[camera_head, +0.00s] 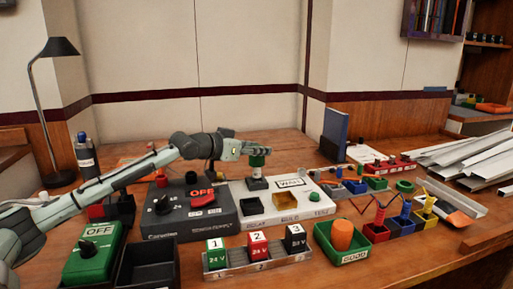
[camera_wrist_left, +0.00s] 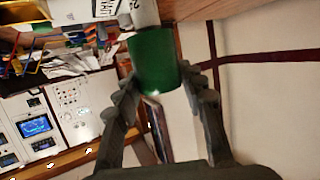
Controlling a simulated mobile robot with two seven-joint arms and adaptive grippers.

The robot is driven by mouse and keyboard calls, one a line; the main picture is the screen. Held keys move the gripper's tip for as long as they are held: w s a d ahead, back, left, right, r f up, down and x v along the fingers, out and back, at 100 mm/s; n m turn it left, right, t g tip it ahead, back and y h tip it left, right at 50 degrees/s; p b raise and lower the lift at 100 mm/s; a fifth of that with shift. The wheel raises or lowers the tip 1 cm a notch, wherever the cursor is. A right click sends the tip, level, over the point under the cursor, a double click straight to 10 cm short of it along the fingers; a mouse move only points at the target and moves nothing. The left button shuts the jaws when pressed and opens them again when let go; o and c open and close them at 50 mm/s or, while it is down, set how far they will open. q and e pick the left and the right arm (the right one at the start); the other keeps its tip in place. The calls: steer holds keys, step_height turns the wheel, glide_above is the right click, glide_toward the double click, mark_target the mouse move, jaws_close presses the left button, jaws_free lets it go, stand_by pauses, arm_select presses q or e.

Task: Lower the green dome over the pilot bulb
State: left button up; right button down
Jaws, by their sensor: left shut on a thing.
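My left gripper (camera_head: 258,150) is shut on the green dome (camera_head: 257,161), which also shows between the two fingers in the left wrist view (camera_wrist_left: 155,62). The dome is roughly upright, right above a pale band that looks like the pilot bulb (camera_head: 257,173) on a dark square base (camera_head: 257,184). In the left wrist view a pale grey round part (camera_wrist_left: 145,15) shows just past the dome's far end. I cannot tell whether the dome touches the bulb or surrounds part of it. My right gripper is not in view.
The base stands at the back of a white board (camera_head: 238,193) with small trays. A dark power supply box (camera_head: 165,222) is to its left, a rail of numbered breakers (camera_head: 257,257) in front. A green tray (camera_head: 355,257) holds an orange piece. Wired blocks crowd the right.

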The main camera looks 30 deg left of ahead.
mark_target(251, 158)
arm_select(q)
steer(key=shift+f+b, duration=0.4)
steer(key=shift+f, duration=1.2)
stand_by(0.6)
